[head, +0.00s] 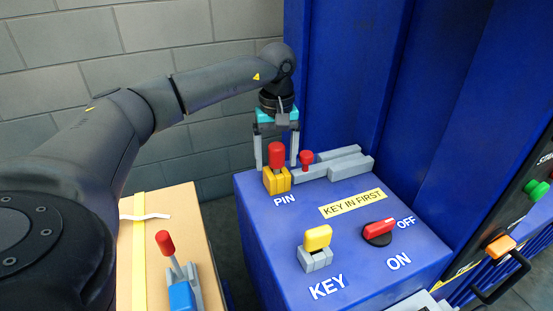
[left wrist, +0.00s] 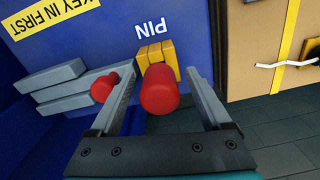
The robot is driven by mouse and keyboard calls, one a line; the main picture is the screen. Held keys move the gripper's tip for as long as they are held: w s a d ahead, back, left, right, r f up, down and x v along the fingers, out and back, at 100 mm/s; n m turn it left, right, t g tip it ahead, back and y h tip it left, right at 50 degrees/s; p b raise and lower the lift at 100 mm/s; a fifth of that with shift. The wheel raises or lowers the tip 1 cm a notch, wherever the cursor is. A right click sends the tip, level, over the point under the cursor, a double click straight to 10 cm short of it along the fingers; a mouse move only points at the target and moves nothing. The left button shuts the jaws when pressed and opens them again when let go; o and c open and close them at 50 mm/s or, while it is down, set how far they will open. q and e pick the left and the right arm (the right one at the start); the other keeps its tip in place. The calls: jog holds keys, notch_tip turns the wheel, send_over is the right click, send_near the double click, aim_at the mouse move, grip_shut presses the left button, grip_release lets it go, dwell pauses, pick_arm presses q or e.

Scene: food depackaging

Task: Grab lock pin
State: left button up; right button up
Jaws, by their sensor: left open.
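The lock pin (head: 276,155) has a red cylindrical handle and stands in a yellow block (head: 277,181) marked PIN, at the back left corner of a blue cabinet top. In the left wrist view its red handle (left wrist: 159,89) lies between my fingers. My left gripper (head: 276,163) is open and points down, with one finger on each side of the handle. Contact with the handle cannot be told. In the left wrist view the open jaws (left wrist: 163,78) frame the handle, with the yellow block beyond. My right gripper is not in view.
A grey sliding bolt (head: 345,164) with a small red knob (head: 306,158) lies close beside the right finger. A yellow key (head: 318,238) and a red switch (head: 378,229) stand nearer.

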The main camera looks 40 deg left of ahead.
pick_arm(q)
jog(key=shift+f, duration=0.2)
grip_shut()
dwell(0.6)
